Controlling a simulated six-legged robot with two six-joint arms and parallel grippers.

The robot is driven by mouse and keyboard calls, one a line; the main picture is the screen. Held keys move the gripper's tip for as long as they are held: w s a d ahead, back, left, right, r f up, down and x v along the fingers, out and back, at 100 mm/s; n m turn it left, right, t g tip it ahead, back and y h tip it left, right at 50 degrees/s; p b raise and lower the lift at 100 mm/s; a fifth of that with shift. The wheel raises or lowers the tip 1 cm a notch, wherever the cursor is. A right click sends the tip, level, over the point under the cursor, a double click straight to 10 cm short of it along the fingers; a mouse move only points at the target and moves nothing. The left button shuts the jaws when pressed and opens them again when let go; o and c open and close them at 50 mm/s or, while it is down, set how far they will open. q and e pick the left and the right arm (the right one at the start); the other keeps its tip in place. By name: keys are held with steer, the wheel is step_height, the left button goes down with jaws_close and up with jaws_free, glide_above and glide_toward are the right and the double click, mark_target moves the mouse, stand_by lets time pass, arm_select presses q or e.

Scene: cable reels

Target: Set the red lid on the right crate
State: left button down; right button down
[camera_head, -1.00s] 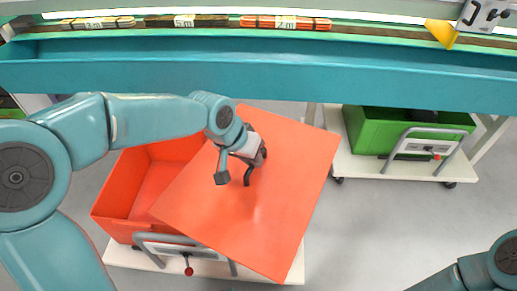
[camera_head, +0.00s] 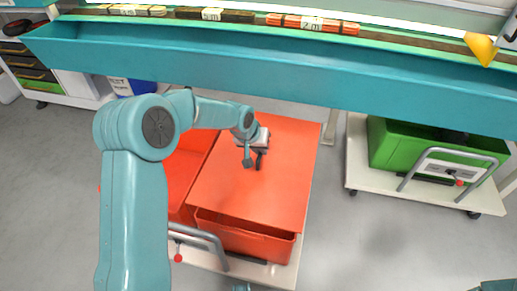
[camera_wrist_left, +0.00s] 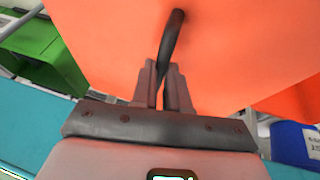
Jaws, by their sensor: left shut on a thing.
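The red lid (camera_head: 265,195) is a flat square sheet with a dark handle, which also shows in the wrist view (camera_wrist_left: 172,45). My left gripper (camera_head: 254,163) is shut on this handle, at the upper middle of the lid. The lid lies over the right red crate (camera_head: 243,236), whose front wall shows below the lid's near edge. I cannot tell whether the lid rests on the rim or hovers just above. An open red crate part (camera_head: 181,172) shows at the left, partly hidden by my left arm. My right gripper is out of view.
The red crates stand on a pale trolley (camera_head: 262,272) with a grey handle. A green crate (camera_head: 388,146) stands on another trolley at the right. A teal shelf (camera_head: 270,75) with cable bundles crosses above. Grey floor lies free between the trolleys.

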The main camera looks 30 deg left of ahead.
mark_target(255, 161)
arm_select(q)
steer(key=shift+w+a+f, duration=0.25)
steer(key=shift+a+f, duration=0.3)
steer(key=shift+f, duration=0.15)
steer(key=shift+f+b, duration=0.55)
steer(key=shift+f, duration=0.15)
steer(key=shift+f+b, duration=1.85)
steer(key=shift+f, duration=1.05)
steer(key=shift+f+b, duration=0.65)
steer(key=shift+b, duration=0.05)
steer(key=c, duration=1.1)
jaws_free()
steer(key=shift+o, duration=0.2)
steer(key=shift+s, duration=0.1)
